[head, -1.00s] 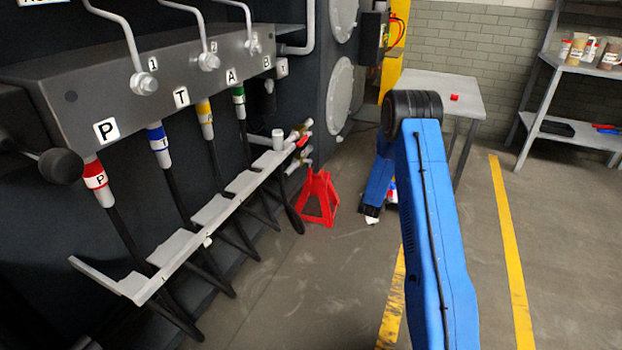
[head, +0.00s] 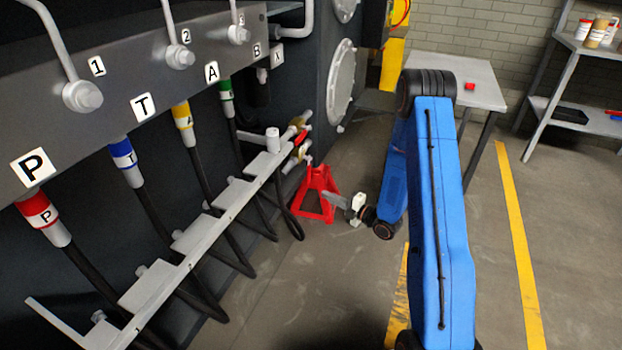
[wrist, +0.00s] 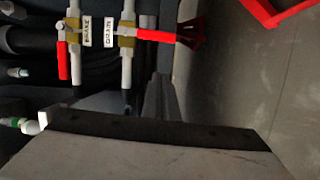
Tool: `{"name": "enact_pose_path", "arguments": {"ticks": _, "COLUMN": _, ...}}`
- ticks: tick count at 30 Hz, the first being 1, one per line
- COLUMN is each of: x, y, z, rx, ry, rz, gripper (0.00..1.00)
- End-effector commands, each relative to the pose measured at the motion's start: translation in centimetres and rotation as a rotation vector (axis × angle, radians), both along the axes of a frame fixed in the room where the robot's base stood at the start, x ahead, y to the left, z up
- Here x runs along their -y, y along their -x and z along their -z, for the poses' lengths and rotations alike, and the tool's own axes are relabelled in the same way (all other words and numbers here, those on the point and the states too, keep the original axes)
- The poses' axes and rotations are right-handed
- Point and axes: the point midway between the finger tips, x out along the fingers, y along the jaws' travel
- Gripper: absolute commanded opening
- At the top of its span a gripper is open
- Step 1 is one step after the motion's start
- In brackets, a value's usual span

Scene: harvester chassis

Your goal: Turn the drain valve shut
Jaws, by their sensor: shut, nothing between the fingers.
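The drain valve (wrist: 127,36) shows in the wrist view with a brass body on a grey pipe, beside a white tag reading DRAIN. Its red handle (wrist: 153,35) sticks out to the right, across the pipe. My gripper (head: 326,196) is shut and empty in the head view, pointing left in front of the red jack stand (head: 318,195). It is apart from the valves, to their lower right. Small brass and red valve parts (head: 299,138) show in the head view, too small to tell apart. In the wrist view the closed fingers (wrist: 160,92) lie below the drain valve.
The brake valve (wrist: 68,36) sits left of the drain valve, its red handle along its pipe. A grey hose rack (head: 190,235) and hanging hoses fill the head view's left. A grey table (head: 455,78) stands behind my arm. Floor right of my arm is clear.

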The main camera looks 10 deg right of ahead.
Motion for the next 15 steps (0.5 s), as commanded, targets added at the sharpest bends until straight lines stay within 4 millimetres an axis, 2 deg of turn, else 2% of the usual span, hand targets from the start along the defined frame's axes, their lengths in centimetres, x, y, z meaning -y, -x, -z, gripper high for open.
{"name": "enact_pose_path", "arguments": {"ticks": 5, "x": -0.9, "y": 0.1, "z": -0.3, "rx": 0.002, "ry": -0.020, "rz": -0.023, "gripper": 0.00}}
{"name": "enact_pose_path", "arguments": {"ticks": 15, "x": -4.3, "y": -3.9, "z": -0.2, "rx": 0.003, "ry": -0.017, "rz": -0.023, "gripper": 0.00}}
